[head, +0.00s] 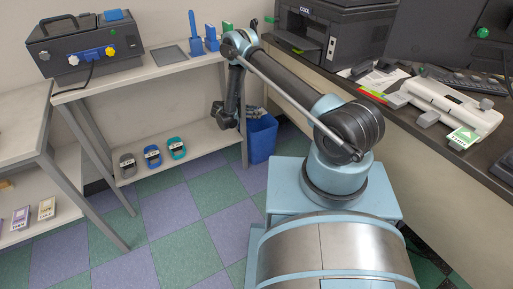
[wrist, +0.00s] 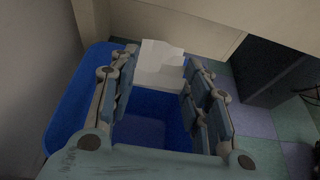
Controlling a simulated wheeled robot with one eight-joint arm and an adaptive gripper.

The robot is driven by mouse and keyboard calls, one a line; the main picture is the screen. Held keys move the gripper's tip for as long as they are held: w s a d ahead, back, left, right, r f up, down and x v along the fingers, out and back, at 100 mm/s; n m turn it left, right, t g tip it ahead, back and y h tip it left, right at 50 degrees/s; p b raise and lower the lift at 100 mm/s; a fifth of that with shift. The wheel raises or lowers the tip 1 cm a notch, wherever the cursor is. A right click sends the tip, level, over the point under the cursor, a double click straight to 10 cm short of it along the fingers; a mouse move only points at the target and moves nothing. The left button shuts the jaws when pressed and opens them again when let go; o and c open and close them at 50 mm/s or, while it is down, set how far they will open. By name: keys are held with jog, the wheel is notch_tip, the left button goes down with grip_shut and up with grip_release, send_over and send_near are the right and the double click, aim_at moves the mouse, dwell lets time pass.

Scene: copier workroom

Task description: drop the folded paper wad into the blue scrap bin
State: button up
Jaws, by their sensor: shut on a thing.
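The blue scrap bin (head: 262,140) stands on the floor beyond the right end of the low shelf unit. In the wrist view its blue wall (wrist: 72,100) and dark blue inside lie below my gripper (wrist: 161,64). My gripper is shut on the white folded paper wad (wrist: 160,60), held between the fingertips. The wad appears over the bin's opening, towards its far side in the wrist view; its height above the rim is hard to tell. In the head view my gripper (head: 252,112) is small and partly hidden by my arm, and the wad cannot be made out.
The metal-legged shelf unit (head: 150,80) stands left of the bin, with several tape-like items on its lower shelf. A dark counter (head: 385,95) with a printer (head: 335,35) and a white punch (head: 440,105) runs along the right. The checkered floor (head: 185,215) in front is clear.

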jog(key=o, duration=1.5)
jog(key=shift+c, duration=0.2)
jog(key=v, duration=1.2)
jog(key=shift+f, duration=0.1)
